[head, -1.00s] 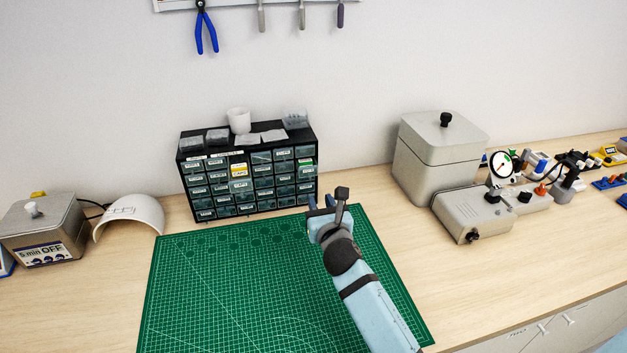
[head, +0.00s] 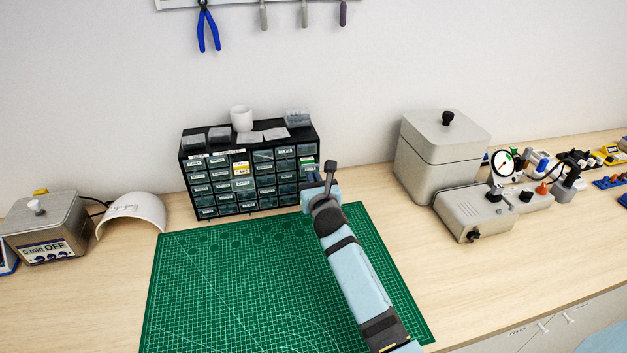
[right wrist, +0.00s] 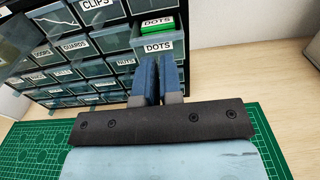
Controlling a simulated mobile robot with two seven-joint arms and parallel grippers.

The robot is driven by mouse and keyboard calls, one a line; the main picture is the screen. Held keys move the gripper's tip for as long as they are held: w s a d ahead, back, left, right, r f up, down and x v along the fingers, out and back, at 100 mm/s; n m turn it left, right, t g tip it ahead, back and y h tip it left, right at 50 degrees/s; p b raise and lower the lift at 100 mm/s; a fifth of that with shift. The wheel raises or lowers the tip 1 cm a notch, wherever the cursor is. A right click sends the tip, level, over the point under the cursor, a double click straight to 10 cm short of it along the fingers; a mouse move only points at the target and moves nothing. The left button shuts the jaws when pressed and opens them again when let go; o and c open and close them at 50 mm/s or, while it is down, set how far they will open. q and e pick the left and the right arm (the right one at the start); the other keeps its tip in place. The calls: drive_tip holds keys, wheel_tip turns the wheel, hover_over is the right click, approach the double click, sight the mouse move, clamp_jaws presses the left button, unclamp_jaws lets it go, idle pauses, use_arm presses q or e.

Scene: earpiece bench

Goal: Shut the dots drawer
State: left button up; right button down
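The dots drawer (right wrist: 158,45) is in the right-hand column of the small-parts cabinet, with a DOTS label on its clear front. It stands out from the cabinet, and something green shows above its front edge. In the head view the cabinet (head: 262,212) stands at the back of the green mat. My right gripper (right wrist: 158,80) has its blue fingers together, holding nothing, right at the lower front of the dots drawer. I cannot tell whether the fingertips touch it. In the head view the right gripper (head: 319,180) is at the cabinet's right side. My left gripper is not in view.
Small clear boxes and a white cup (head: 241,118) stand on the cabinet. A white domed piece (head: 132,212) and a timer box (head: 45,225) are to the left. A grey lidded box (head: 440,160) stands to the right. The green mat (head: 235,290) is otherwise clear.

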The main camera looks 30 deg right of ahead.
drive_tip(key=shift+x, duration=1.85)
drive_tip(key=c, duration=1.3)
unclamp_jaws()
drive_tip(key=b+v, duration=0.1)
drive_tip(key=v, duration=1.3)
drive_tip(key=shift+w, duration=0.1)
